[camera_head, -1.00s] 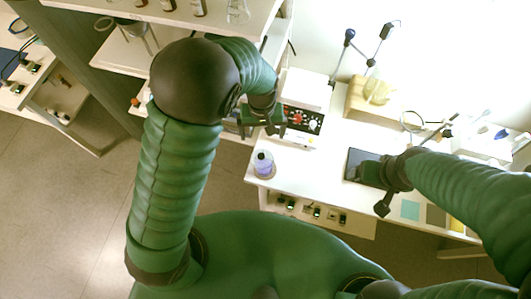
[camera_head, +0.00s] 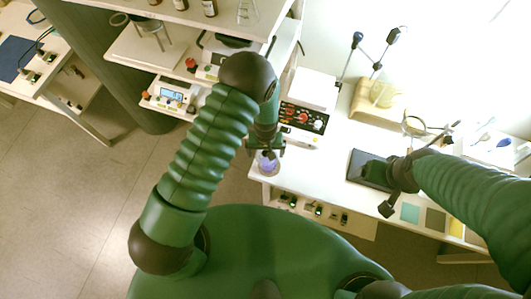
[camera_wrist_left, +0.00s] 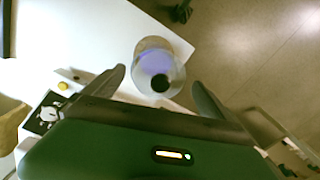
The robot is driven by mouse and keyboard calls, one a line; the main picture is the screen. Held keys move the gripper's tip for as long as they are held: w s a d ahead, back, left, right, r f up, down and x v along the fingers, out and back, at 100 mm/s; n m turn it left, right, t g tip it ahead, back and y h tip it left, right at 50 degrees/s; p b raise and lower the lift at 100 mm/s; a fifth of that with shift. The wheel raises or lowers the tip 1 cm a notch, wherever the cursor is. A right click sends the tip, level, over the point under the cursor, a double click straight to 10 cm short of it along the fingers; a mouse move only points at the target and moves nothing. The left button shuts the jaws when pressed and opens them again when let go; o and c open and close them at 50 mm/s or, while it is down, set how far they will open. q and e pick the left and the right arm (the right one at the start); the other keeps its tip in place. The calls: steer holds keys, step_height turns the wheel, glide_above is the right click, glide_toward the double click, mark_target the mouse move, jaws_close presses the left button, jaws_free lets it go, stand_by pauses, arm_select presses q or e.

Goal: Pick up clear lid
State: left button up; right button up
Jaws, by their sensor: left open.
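A small clear bottle (camera_head: 267,164) with purple contents stands upright near the left corner of the white bench. In the left wrist view the bottle (camera_wrist_left: 152,57) shows from above with a round dark spot at its top. I cannot tell a separate clear lid from the bottle. My left gripper (camera_head: 265,147) is just above the bottle. In the left wrist view its fingers (camera_wrist_left: 157,82) are open and spread to either side of the bottle, with nothing held. My right gripper (camera_head: 384,187) is beside the black panel on the bench; its fingertips are unclear.
A white device with red knobs (camera_head: 304,117) stands just behind the bottle. A black panel (camera_head: 366,170) and coloured squares (camera_head: 410,212) lie to the right. Shelves with brown bottles (camera_head: 209,8) stand at upper left. The bench edge is close to the bottle.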

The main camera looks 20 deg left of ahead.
arm_select(q)
steer(key=shift+d, duration=0.25)
steer(key=c, duration=0.5)
steer(key=shift+a, duration=0.35)
steer(key=c, duration=1)
steer(key=shift+d+r+p, duration=0.2)
steer(key=shift+r+p, duration=0.1)
steer(key=shift+r, duration=0.1)
steer(key=shift+c, duration=0.3)
step_height(320, 180, up, 4)
steer(key=p, duration=0.3)
steer(key=shift+f, duration=0.2)
steer(key=s+d+p, duration=0.3)
steer(key=s+d, duration=0.6)
steer(key=s, duration=0.3)
step_height(320, 180, up, 2)
steer(key=b, duration=0.1)
glide_above(266, 152)
steer(key=d, duration=0.1)
steer(key=shift+s+d+r, duration=0.1)
steer(key=shift+r, duration=0.05)
steer(key=shift+a, duration=0.25)
steer(key=shift+r, duration=0.15)
arm_select(e)
steer(key=v, duration=0.2)
steer(key=w+v, duration=0.1)
steer(key=v, duration=0.2)
steer(key=shift+a+r, duration=0.1)
steer(key=shift+r, duration=0.05)
